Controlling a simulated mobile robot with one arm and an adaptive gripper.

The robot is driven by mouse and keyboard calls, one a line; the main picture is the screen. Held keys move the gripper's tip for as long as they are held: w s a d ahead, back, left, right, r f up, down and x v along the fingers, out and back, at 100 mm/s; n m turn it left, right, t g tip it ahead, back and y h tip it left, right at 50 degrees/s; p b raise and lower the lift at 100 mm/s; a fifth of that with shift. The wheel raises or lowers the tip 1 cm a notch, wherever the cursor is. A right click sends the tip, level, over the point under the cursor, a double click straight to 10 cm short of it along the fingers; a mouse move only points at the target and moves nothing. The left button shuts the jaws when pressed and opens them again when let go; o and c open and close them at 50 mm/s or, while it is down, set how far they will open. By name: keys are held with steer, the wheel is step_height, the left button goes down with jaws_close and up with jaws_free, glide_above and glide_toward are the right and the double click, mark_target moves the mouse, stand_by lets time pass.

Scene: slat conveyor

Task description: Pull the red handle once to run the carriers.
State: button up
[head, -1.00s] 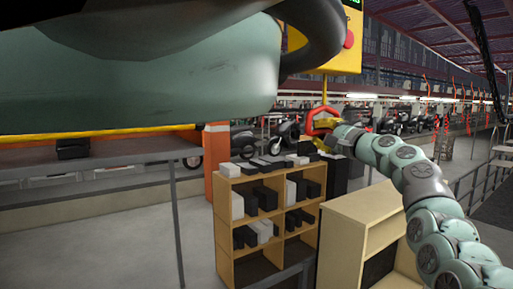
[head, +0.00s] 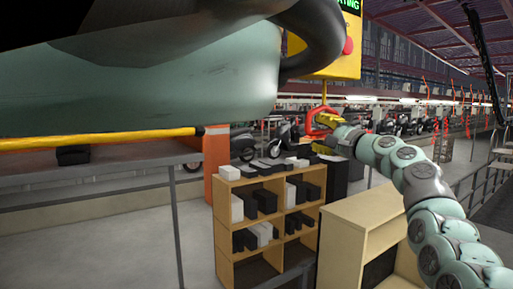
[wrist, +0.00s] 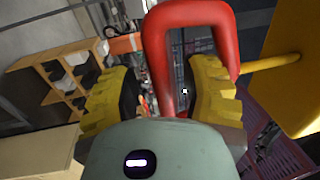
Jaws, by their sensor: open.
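The red handle (head: 322,120) is a rounded loop hanging by a thin yellow rod under a yellow control box (head: 331,66). My gripper (head: 325,131) is at the loop, at the end of my green arm. In the wrist view the handle (wrist: 157,60) is large and close. One bar of the loop lies between the two yellow fingers of my gripper (wrist: 162,84), with a gap on the left side. The right finger overlaps the loop's opening and covers part of its other bar. My gripper is open; I cannot tell whether a finger touches the handle.
The box has a red button (head: 348,46) and a green-lit display, partly cut off, reading "...TING". A large green body (head: 150,85) fills the upper left. A wooden shelf (head: 223,215) with black and white boxes stands below, beside a pale cabinet (head: 342,225). Motorbikes stand behind.

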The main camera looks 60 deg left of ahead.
steer(key=d+f, duration=0.1)
steer(key=d, duration=0.8)
steer(key=shift+f, duration=0.15)
steer(key=shift+s, duration=0.15)
stand_by(6.8)
